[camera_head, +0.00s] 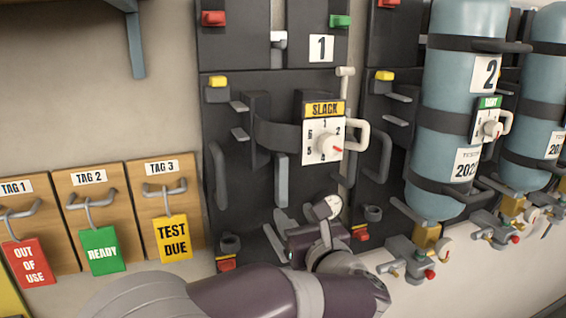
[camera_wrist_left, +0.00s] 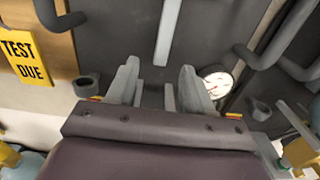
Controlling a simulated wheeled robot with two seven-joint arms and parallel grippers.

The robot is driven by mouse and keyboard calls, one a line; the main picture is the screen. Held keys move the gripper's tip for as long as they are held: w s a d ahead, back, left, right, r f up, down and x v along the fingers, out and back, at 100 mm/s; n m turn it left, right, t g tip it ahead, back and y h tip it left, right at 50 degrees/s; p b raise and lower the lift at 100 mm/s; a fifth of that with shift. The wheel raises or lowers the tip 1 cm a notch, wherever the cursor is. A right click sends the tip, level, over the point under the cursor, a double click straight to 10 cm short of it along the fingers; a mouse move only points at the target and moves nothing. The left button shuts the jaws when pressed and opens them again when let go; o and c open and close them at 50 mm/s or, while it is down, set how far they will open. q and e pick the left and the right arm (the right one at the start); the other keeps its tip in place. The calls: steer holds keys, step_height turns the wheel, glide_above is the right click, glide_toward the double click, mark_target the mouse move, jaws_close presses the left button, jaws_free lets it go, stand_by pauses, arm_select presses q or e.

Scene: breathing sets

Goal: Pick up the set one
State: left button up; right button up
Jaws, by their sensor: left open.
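Set one is the dark backplate (camera_head: 225,150) marked with a white "1" label (camera_head: 321,48). No cylinder stands on it. A strap with a yellow "SLACK" dial plate (camera_head: 323,133) and a pale handle crosses its middle. A small round gauge (camera_head: 328,207) is low on the plate; it also shows in the left wrist view (camera_wrist_left: 217,82). My left gripper (camera_head: 302,225) is low in front of the plate, beside the gauge. In the left wrist view its two fingers (camera_wrist_left: 158,88) stand apart with nothing between them. My right gripper is out of view.
Blue cylinder 2 (camera_head: 455,120) is strapped on the plate to the right, with another cylinder (camera_head: 543,90) beyond it. Valve fittings (camera_head: 410,260) hang below. On the left, wooden boards carry red, green (camera_head: 103,250) and yellow (camera_head: 173,238) tags on hooks.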

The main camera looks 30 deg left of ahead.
mark_target(284, 194)
arm_select(q)
steer(key=w+a+p, duration=0.1)
steer(key=w+a+r+p, duration=0.1)
steer(key=p, duration=0.1)
steer(key=w+a+p, duration=0.1)
steer(key=a, duration=0.1)
steer(key=shift+w+r, duration=0.3)
steer(key=shift+w, duration=0.05)
steer(key=shift+w+a+f+p, duration=0.35)
steer(key=shift+w+a+f, duration=0.15)
steer(key=shift+w+a, duration=0.2)
steer(key=shift+a+f, duration=0.1)
jaws_close()
steer(key=shift+r, duration=0.3)
